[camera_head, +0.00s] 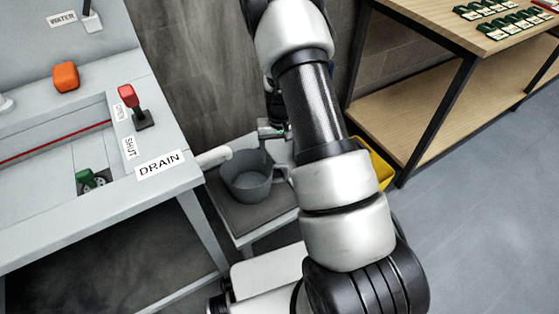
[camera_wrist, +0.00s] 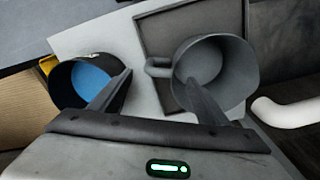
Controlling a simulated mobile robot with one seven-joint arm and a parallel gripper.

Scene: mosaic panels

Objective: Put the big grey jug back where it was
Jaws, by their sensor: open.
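The big grey jug (camera_head: 247,180) stands upright on a dark square pad (camera_head: 228,207) on a low light stand. Its handle points right in the head view, towards my arm. In the wrist view the jug (camera_wrist: 238,60) is at the right, with its open mouth showing and its handle (camera_wrist: 157,68) pointing left. My gripper (camera_wrist: 157,78) is open, its fingers on either side of the handle in the picture. Whether the fingers touch the jug or handle I cannot tell. In the head view my arm mostly hides the gripper.
A dark container with a blue inside (camera_wrist: 92,80) is close by the left finger. A yellow bin (camera_head: 377,165) shows behind my arm. A white pipe (camera_head: 213,156) sticks out beside the jug from the bench marked DRAIN (camera_head: 160,165). A wooden shelf (camera_head: 415,100) stands at right.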

